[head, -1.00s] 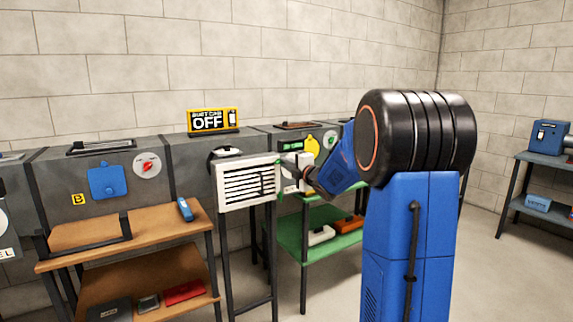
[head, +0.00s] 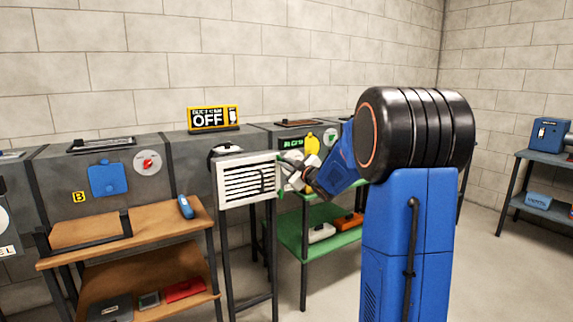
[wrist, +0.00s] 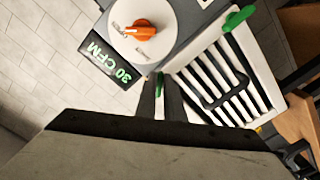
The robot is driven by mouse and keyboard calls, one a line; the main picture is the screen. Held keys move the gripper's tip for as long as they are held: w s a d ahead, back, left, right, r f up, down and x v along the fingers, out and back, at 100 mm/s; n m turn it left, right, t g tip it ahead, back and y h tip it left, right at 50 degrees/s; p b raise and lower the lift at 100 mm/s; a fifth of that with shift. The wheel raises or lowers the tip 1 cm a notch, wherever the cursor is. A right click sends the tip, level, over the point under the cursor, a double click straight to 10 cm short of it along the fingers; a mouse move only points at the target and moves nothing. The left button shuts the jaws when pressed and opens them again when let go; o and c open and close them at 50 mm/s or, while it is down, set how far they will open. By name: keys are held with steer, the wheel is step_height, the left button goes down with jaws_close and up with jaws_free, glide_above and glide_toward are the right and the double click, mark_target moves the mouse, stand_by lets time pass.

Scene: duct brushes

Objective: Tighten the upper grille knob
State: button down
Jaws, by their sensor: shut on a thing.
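The white slatted grille (head: 222,189) stands in front of the grey duct in the head view; it also shows in the wrist view (wrist: 190,88). My gripper (head: 284,163) is at the grille's upper right edge. In the wrist view my gripper (wrist: 160,88) has its dark fingers closed around a small green knob (wrist: 160,78), mostly hidden between them. This appears to be the upper grille knob. A second green knob (wrist: 238,18) is free on the same edge; it shows low on the grille's right side in the head view (head: 281,186).
A white dial with an orange knob (wrist: 140,33) and a "30 CFM" display (wrist: 112,63) are close beside the gripper. An "OFF" sign (head: 213,117) stands on the duct. A wooden bench (head: 165,218) is left, a green shelf (head: 325,242) right.

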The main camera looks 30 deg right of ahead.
steer(key=m, duration=0.7)
steer(key=shift+a+f, duration=0.2)
steer(key=shift+a, duration=0.05)
stand_by(0.5)
steer(key=c, duration=1.9)
jaws_free()
steer(key=shift+o, duration=0.2)
steer(key=s, duration=1.7)
steer(key=shift+s+d, duration=0.25)
steer(key=shift+d, duration=0.05)
steer(key=shift+a, duration=0.15)
